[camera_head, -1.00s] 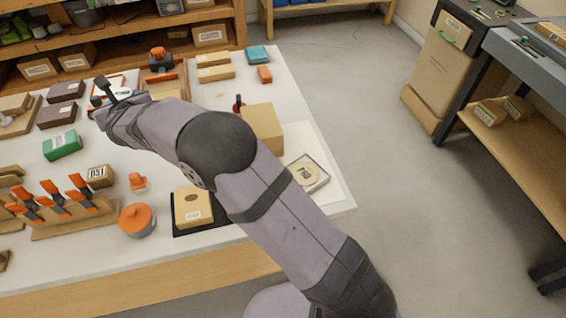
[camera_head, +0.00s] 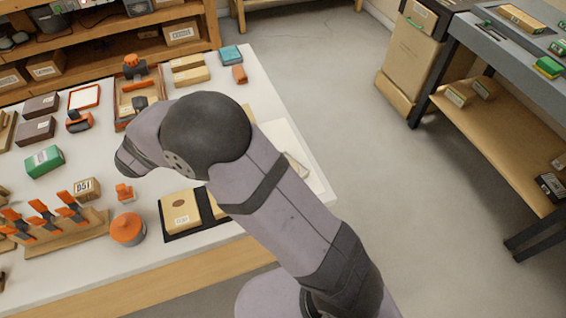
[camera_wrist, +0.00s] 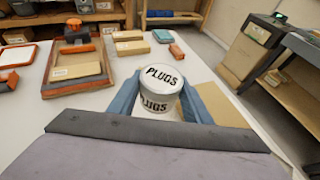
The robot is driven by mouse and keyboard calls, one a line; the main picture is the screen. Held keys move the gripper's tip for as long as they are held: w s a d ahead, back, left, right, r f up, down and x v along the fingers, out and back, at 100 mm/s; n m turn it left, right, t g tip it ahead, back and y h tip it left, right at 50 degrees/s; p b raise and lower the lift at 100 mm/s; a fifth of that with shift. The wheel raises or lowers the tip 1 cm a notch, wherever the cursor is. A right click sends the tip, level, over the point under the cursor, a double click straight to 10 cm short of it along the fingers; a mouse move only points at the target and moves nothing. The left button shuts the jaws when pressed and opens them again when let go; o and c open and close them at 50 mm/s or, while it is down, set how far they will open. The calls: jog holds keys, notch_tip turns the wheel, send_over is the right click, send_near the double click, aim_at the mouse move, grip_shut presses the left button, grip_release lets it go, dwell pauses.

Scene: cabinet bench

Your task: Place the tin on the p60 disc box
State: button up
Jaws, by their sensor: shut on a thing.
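A white tin lettered PLUGS (camera_wrist: 160,88) is upright between the two blue-grey fingers of my gripper (camera_wrist: 164,92) in the wrist view. My gripper is shut on it. The tin and gripper are hidden behind my arm in the head view. A pale edge (camera_head: 298,164), probably of the p60 disc box, shows just right of my arm in the head view. Its disc and label are hidden there. In the wrist view a tan surface (camera_wrist: 222,104) lies right of the tin, behind the right finger; I cannot tell what it is.
A tan box (camera_head: 181,212) on a black mat and an orange-lidded pot (camera_head: 128,229) stand near the table's front edge. A wooden tray (camera_wrist: 77,70) with a tan box lies left of the tin. A teal box (camera_wrist: 163,36) is farther back. Floor lies beyond the table's right edge.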

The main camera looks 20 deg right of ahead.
jog(key=s+d+m+g+h, duration=0.1)
jog(key=s+d, duration=0.1)
jog(key=d, duration=0.1)
jog(key=s+d+m+g+h+p, duration=0.1)
jog(key=s+d, duration=0.2)
jog(key=d, duration=0.1)
jog(key=s+d+r+m+g+h+p, duration=0.1)
jog(key=s+d+m+h, duration=0.1)
jog(key=s+d, duration=0.1)
jog(key=shift+d+r, duration=0.1)
jog(key=shift+d, duration=0.35)
jog(key=s+d+r+m+g+h+p, duration=0.3)
jog(key=s+d+m+g, duration=0.1)
jog(key=s+d, duration=0.65)
jog(key=shift+y, duration=0.3)
jog(key=shift+a+f, duration=0.15)
jog(key=shift+f, duration=7.25)
jog(key=shift+f, duration=0.15)
jog(key=o, duration=1.1)
